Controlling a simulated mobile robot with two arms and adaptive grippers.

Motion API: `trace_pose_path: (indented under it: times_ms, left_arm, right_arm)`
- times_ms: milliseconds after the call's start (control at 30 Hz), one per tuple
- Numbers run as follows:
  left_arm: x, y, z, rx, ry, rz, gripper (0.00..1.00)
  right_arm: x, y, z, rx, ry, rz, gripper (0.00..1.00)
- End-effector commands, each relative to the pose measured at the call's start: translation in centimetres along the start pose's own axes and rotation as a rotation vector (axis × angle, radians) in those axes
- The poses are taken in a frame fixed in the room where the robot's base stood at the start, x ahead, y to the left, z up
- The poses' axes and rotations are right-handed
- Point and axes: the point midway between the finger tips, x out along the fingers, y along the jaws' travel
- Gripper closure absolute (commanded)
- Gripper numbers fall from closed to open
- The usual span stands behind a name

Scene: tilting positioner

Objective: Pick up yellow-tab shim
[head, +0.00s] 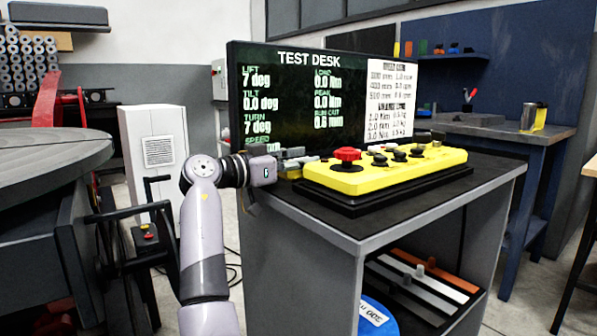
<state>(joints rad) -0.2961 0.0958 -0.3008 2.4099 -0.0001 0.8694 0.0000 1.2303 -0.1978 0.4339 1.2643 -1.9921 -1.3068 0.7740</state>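I cannot clearly make out a yellow-tab shim in the head view. Whether the gripper is open, shut or holding something is unclear.
The panel carries a red knob (347,154) and several black knobs. A display screen (310,100) stands behind it. Coloured bars (430,280) lie on the shelf below, near a blue drum (376,318). A round table (45,150) is at left. The desk's front strip is clear.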

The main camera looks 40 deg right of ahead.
Motion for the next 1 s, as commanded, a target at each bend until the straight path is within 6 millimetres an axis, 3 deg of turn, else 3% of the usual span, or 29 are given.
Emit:
trace_pose_path:
  times_ms: [433, 833, 1000]
  left_arm:
    - [-0.2, 0.0, 0.2, 0.000, -0.006, -0.003, 1.00]
    - [-0.2, 0.0, 0.3, 0.001, -0.009, -0.002, 1.00]
    - [0.1, 0.0, 0.2, 0.001, -0.007, -0.003, 1.00]
  right_arm:
    - [0.0, 0.0, 0.0, 0.000, 0.000, 0.000, 1.00]
    - [0.0, 0.0, -0.1, 0.000, 0.000, 0.000, 1.00]
    - [0.0, 0.0, -1.0, 0.001, 0.001, 0.001, 1.00]
